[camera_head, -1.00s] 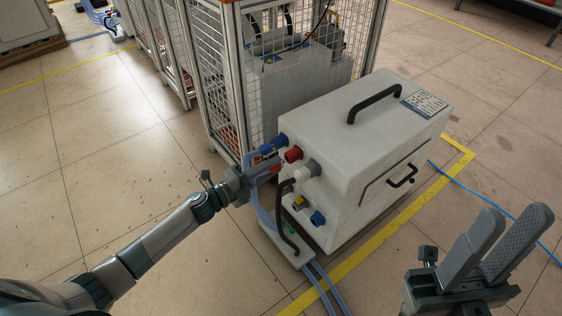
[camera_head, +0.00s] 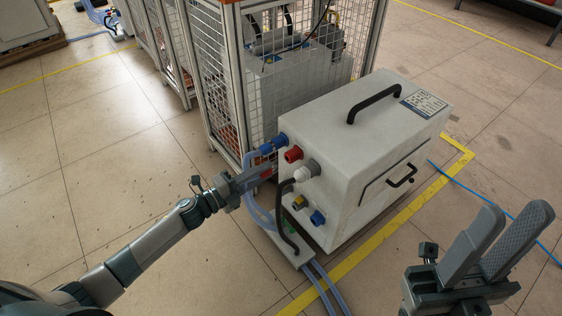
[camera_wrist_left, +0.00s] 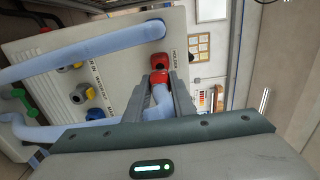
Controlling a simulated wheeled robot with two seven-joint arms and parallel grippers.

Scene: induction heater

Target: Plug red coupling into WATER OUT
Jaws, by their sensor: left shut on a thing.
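My left gripper (camera_head: 258,174) is shut on a red coupling (camera_head: 266,173), left of the white heater box's front panel. In the left wrist view the red coupling (camera_wrist_left: 158,78) sits between the fingers, with a light-blue hose running back from it. A red fitting (camera_head: 293,154) on the panel stands just beyond it. In the wrist view this fitting (camera_wrist_left: 158,60) is beside a label, and other fittings carry labels that seem to include WATER OUT (camera_wrist_left: 93,93). The exact port is hard to tell. My right gripper (camera_head: 512,225) is open and empty.
A blue coupling (camera_head: 266,148) with a hose is on the upper-left fitting. A yellow-grey fitting (camera_head: 299,202) and a blue one (camera_head: 318,218) are lower. A mesh cage (camera_head: 222,80) stands behind. Floor to the left is clear.

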